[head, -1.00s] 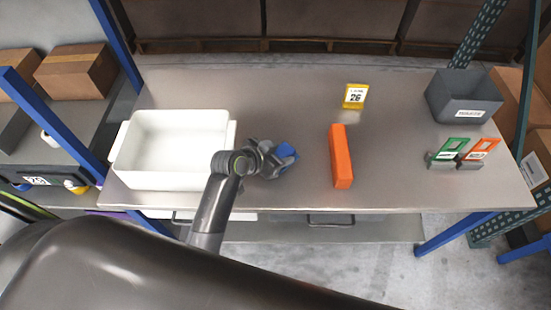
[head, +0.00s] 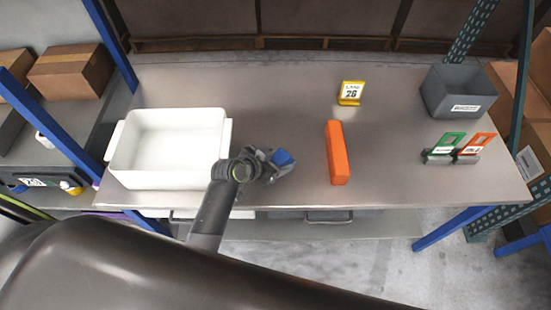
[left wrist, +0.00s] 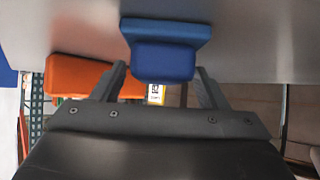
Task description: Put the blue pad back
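The blue pad (head: 284,157) is at the tip of my left gripper (head: 274,164), over the front part of the grey table (head: 240,95). In the left wrist view the blue pad (left wrist: 165,35) shows a wide slab with a smaller block on it. The fingers of my left gripper (left wrist: 162,75) stand on both sides of that smaller block, closed on it. The pad's height over the table is hard to tell. My right gripper is not in view.
A white tray (head: 112,165) stands left of the gripper. An orange block (head: 338,153) lies to the right, with a yellow numbered sign (head: 351,93) behind it. A grey bin (head: 461,105) and green (head: 443,149) and orange (head: 475,148) tagged holders are far right.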

